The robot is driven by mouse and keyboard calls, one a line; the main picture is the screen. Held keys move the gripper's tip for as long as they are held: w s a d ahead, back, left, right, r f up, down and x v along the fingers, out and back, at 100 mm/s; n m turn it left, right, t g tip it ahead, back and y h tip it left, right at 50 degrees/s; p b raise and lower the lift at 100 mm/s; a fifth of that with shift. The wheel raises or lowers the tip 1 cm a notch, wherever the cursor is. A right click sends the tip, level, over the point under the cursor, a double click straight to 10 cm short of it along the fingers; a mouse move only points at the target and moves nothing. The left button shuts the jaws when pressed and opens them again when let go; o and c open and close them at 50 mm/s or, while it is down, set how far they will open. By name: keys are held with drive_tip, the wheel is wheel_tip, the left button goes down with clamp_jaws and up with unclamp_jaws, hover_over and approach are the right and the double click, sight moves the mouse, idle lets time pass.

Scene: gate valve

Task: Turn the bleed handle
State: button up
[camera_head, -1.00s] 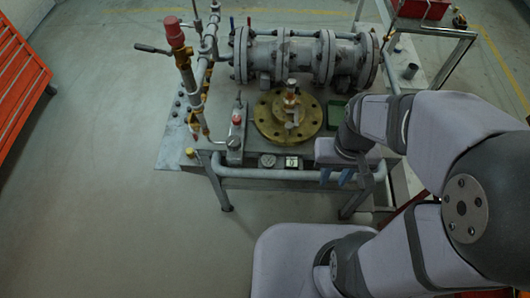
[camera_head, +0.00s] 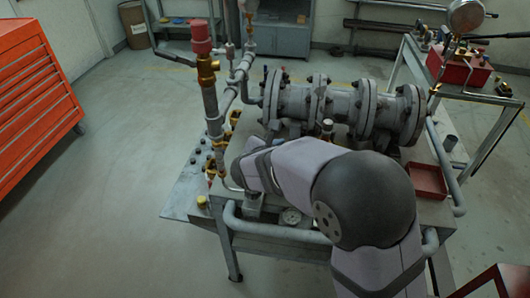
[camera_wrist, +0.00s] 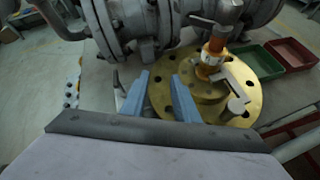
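My gripper (camera_wrist: 160,78) shows in the wrist view with two blue fingers apart and nothing between them. It is above the left edge of a round brass flange (camera_wrist: 245,108). On the flange stands an orange-and-metal valve stem (camera_wrist: 209,60) with a grey top piece (camera_wrist: 225,12). A pale angled lever (camera_wrist: 236,82) extends right of the stem; I cannot tell whether it is the bleed handle. A thin metal piece (camera_wrist: 118,86) shows left of the left finger, partly hidden. In the head view my arm hides the fingers and most of the flange.
A large grey flanged pipe body (camera_head: 340,105) lies along the back of the bench. A tall pipe with a red cap (camera_head: 200,38) stands at the left. A green tray (camera_wrist: 257,62) and a red tray (camera_wrist: 290,54) lie right of the flange.

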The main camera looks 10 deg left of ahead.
sight(265, 137)
drive_tip(key=a+n, duration=0.1)
drive_tip(key=a, duration=0.1)
drive_tip(key=w+a+f+n+t+y+b, duration=0.1)
drive_tip(key=a+n, duration=0.1)
drive_tip(key=a, duration=0.1)
drive_tip(key=a+f+n+t, duration=0.1)
drive_tip(key=a, duration=0.2)
drive_tip(key=shift+w+a+n+y+b, duration=0.1)
drive_tip(key=shift+w+n+y+b, duration=0.2)
drive_tip(key=shift+y+b, duration=0.1)
drive_tip(key=shift+p+x, duration=0.7)
drive_tip(key=shift+x, duration=3)
clamp_jaws()
